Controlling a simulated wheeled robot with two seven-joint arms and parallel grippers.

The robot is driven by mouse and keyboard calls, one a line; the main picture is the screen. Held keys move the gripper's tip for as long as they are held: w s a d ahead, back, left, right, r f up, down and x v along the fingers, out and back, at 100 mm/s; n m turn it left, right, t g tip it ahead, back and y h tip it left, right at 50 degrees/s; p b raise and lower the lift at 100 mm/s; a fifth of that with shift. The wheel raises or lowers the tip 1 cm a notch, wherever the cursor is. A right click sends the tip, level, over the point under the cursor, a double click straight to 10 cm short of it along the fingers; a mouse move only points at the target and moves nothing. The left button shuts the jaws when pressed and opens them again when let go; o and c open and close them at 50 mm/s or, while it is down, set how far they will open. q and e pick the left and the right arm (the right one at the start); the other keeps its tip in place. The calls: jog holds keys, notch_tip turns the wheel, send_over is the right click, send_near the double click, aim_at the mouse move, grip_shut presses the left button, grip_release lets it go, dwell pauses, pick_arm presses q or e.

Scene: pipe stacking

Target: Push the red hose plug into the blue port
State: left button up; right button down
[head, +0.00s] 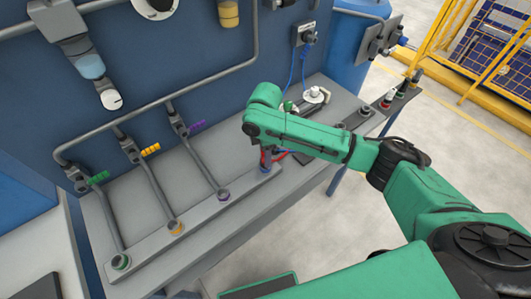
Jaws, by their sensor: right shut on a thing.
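My right arm reaches in from the right over the workbench. My right gripper (266,162) points down at the right end of the grey port rail and is small and partly covered by the arm. It is shut on the red hose plug (265,157), of which only a little red shows; a bit of red hose shows beside it. The blue port is at or just below the gripper and is mostly hidden, so I cannot tell whether the plug is in it. My left gripper is not in view.
The grey rail (150,247) carries a green port (121,262), an orange port (176,228) and a purple port (223,195). Pipes with green, yellow and purple valve handles run behind it. A white-topped fitting (316,93) and a blue cable stand at the back. The bench's left part is clear.

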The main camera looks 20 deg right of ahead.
jog(key=shift+f, duration=0.3)
jog(key=shift+c, duration=1.8)
grip_release()
